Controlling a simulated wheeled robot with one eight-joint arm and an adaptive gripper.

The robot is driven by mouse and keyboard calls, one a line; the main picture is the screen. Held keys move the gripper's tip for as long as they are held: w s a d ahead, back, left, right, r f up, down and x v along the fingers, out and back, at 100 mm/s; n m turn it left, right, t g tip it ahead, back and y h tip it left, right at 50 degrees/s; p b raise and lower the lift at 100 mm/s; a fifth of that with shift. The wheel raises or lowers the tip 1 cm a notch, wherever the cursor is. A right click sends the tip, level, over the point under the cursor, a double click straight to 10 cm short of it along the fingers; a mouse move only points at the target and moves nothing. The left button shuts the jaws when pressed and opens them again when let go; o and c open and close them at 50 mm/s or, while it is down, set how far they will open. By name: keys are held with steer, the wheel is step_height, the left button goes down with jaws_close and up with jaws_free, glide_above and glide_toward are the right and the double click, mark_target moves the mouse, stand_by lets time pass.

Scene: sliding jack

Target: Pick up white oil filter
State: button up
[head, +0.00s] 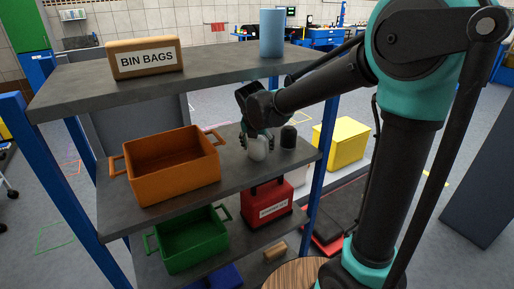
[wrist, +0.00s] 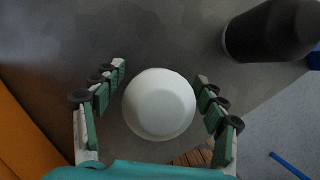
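The white oil filter (head: 257,150) stands on the middle shelf (head: 232,172), right of the orange bin. In the wrist view the filter (wrist: 159,104) shows as a round white top between the fingers. My gripper (head: 257,138) is over the filter from above. In the wrist view my gripper (wrist: 158,100) is open, with one finger on each side of the filter and a visible gap on both sides. The lower part of the filter is hidden in the wrist view.
A black cylinder (head: 288,137) stands just right of the filter; it also shows in the wrist view (wrist: 270,30). The orange bin (head: 172,166) is to the left. The top shelf (head: 200,75) is above, with a blue post (head: 322,150) to the right.

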steer(key=c, duration=1.3)
steer(key=shift+o, duration=0.2)
steer(key=shift+r, duration=0.15)
